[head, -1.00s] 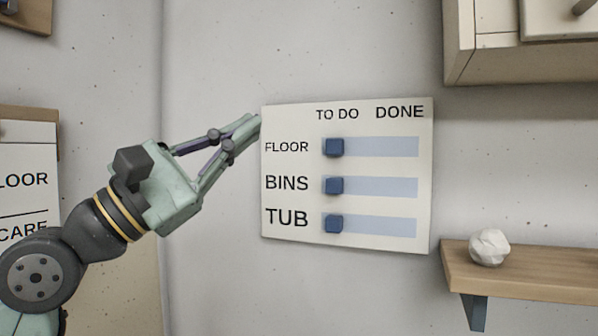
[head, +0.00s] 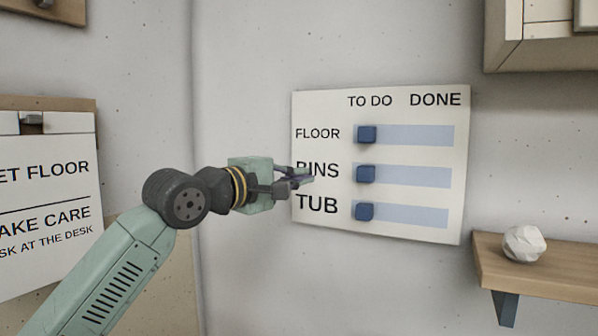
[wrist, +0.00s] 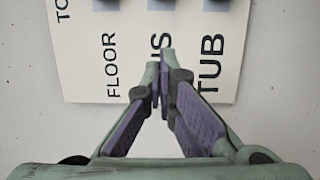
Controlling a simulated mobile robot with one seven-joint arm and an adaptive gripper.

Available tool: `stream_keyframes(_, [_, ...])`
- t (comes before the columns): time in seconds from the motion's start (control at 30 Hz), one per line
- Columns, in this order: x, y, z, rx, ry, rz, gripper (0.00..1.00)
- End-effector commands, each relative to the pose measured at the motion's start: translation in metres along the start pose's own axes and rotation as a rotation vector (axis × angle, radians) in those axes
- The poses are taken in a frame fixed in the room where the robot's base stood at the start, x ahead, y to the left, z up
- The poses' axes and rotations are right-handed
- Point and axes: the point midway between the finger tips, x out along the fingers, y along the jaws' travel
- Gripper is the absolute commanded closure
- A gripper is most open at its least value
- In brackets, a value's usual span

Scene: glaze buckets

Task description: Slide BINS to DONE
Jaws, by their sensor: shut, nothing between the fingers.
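A white board (head: 390,105) on the wall has rows FLOOR, BINS and TUB under TO DO and DONE. The BINS slider (head: 366,174) is a dark blue block at the TO DO end of its pale blue track (head: 415,176). The FLOOR slider (head: 367,134) and TUB slider (head: 364,211) also sit at the TO DO end. My gripper (head: 311,179) is shut and empty, left of the BINS slider and apart from it, in front of the BINS label. In the wrist view my gripper (wrist: 164,56) covers part of that label.
A wooden shelf (head: 560,268) with a crumpled white lump (head: 524,244) is at the lower right. A cabinet (head: 540,50) hangs at the upper right. A sign (head: 45,220) is on the left. The wall between board and shelf is bare.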

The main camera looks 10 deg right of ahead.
Motion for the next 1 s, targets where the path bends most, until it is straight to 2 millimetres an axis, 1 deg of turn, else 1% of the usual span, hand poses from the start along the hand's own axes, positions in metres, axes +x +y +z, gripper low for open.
stream_keyframes(0.03, [0.012,0.005,0.001,-0.001,-0.003,0.0,1.0])
stream_keyframes(0.1, [0.028,0.005,0.002,-0.001,-0.003,-0.001,1.0])
stream_keyframes(0.3, [0.07,0.005,0.002,-0.001,-0.003,0.0,1.0])
stream_keyframes(0.43, [0.072,0.003,0.022,0.003,-0.003,0.001,1.0])
stream_keyframes(0.6, [0.076,0.002,0.036,-0.001,-0.001,0.001,1.0])
stream_keyframes(0.73, [0.077,0.001,0.039,-0.001,-0.001,0.001,1.0])
stream_keyframes(1.0, [0.076,0.0,0.039,-0.002,-0.001,0.001,1.0])
